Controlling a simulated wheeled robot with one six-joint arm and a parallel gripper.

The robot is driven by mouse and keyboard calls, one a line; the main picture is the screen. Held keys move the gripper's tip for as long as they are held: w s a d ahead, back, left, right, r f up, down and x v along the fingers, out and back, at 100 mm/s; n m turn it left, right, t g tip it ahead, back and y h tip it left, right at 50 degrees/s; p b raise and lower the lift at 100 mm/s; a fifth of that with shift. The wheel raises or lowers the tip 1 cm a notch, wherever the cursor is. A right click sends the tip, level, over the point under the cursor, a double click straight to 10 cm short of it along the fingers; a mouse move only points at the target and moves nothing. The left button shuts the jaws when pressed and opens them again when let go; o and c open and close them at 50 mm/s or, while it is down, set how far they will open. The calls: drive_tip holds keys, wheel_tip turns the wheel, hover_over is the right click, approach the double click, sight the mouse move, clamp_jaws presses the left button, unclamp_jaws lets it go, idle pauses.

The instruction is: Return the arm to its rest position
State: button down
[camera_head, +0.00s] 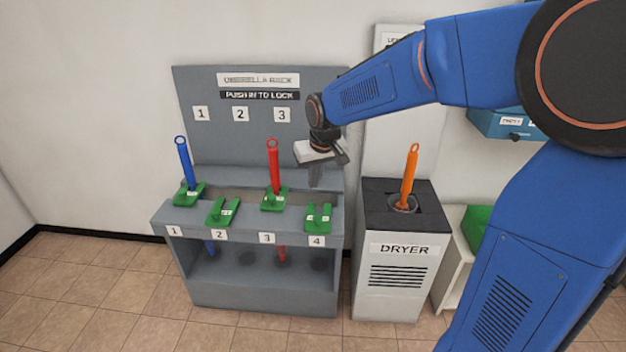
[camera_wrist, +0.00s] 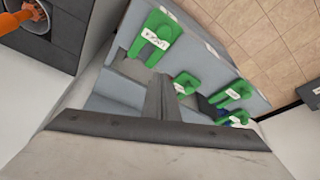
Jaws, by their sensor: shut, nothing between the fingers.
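My gripper (camera_head: 316,178) hangs over the right end of the grey umbrella rack, above and behind the green lock at slot 4. Its fingers are shut with nothing between them. In the wrist view the closed fingers (camera_wrist: 162,100) point over the rack's green locks. My blue arm reaches in from the right of the head view, bent at the elbow.
The umbrella rack (camera_head: 262,298) holds a blue umbrella (camera_head: 184,163) at slot 1 and a red umbrella (camera_head: 273,165) at slot 3. An orange umbrella (camera_head: 409,175) stands in the dryer (camera_head: 390,295) to the right. A blue box (camera_head: 497,124) is on the wall.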

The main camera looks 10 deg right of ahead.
drive_tip(key=s+d+r+m, duration=0.15)
drive_tip(key=s+d, duration=0.25)
drive_tip(key=s, duration=0.5)
drive_tip(key=s+d+r+n, duration=0.1)
drive_tip(key=s+d+r, duration=0.25)
drive_tip(key=s, duration=0.55)
drive_tip(key=s+d+f, duration=0.1)
drive_tip(key=s, duration=0.6)
drive_tip(key=s+d+f+m, duration=0.1)
drive_tip(key=s+d+f, duration=0.1)
drive_tip(key=s, duration=0.6)
drive_tip(key=shift+s+d+t+h, duration=0.2)
drive_tip(key=shift+d+t+h, duration=0.1)
drive_tip(key=shift+t, duration=0.1)
